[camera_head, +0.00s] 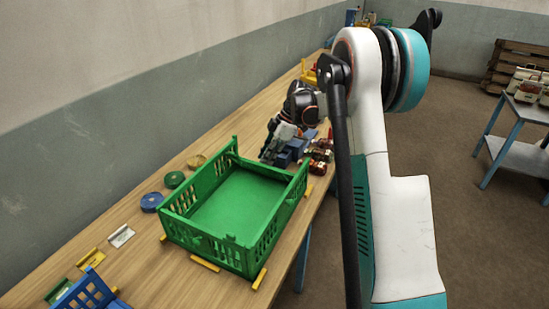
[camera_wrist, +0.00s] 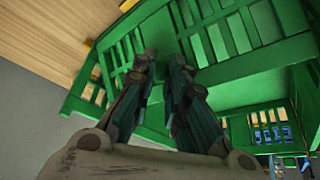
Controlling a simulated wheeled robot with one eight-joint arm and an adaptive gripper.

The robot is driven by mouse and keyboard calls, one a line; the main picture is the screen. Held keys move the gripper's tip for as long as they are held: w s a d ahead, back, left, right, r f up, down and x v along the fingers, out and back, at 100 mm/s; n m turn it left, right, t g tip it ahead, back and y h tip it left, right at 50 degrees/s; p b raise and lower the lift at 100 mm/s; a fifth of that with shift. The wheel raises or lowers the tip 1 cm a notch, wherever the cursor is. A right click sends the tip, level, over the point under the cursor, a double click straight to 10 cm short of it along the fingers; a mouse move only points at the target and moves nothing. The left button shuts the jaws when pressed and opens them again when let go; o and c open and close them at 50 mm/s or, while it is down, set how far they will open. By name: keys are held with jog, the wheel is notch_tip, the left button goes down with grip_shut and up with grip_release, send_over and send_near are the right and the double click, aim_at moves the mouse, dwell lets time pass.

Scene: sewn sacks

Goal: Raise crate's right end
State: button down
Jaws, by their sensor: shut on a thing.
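The green crate (camera_head: 240,205) stands on the wooden workbench, with slatted walls and an empty floor. My gripper (camera_head: 271,151) is at the crate's far end wall in the head view, where its fingertips are partly hidden. In the wrist view my gripper (camera_wrist: 162,62) is shut on the green crate (camera_wrist: 252,84), with its two dark fingers close together at the slatted wall. I cannot tell whether that end is clear of the bench.
Yellow strips (camera_head: 205,263) lie on the bench around the crate. A blue disc (camera_head: 151,202) and a green disc (camera_head: 174,180) lie to its left. A blue crate (camera_head: 87,294) is at the lower left. Red and blue items crowd the bench beside my gripper.

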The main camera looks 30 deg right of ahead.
jog(key=w+d, duration=0.1)
jog(key=d, duration=0.1)
jog(key=w+d, duration=0.1)
jog(key=shift+d, duration=0.4)
jog(key=c, duration=2.2)
grip_release()
jog(key=shift+w+d+f, duration=0.1)
jog(key=shift+d+f, duration=0.05)
jog(key=shift+f, duration=0.05)
jog(key=o, duration=0.4)
jog(key=shift+w+a+f, duration=0.1)
jog(key=shift+w+a, duration=0.05)
jog(key=shift+a, duration=0.05)
jog(key=shift+w+d+r+p, duration=0.6)
jog(key=shift+d+r+p, duration=0.6)
jog(key=shift+d, duration=1.05)
jog(key=shift+w+d+r+p, duration=0.7)
jog(key=shift+d+r, duration=0.8)
jog(key=shift+d, duration=0.75)
jog(key=shift+w+d+r+p, duration=0.5)
jog(key=shift+d+r+p, duration=0.7)
jog(key=shift+d, duration=1.05)
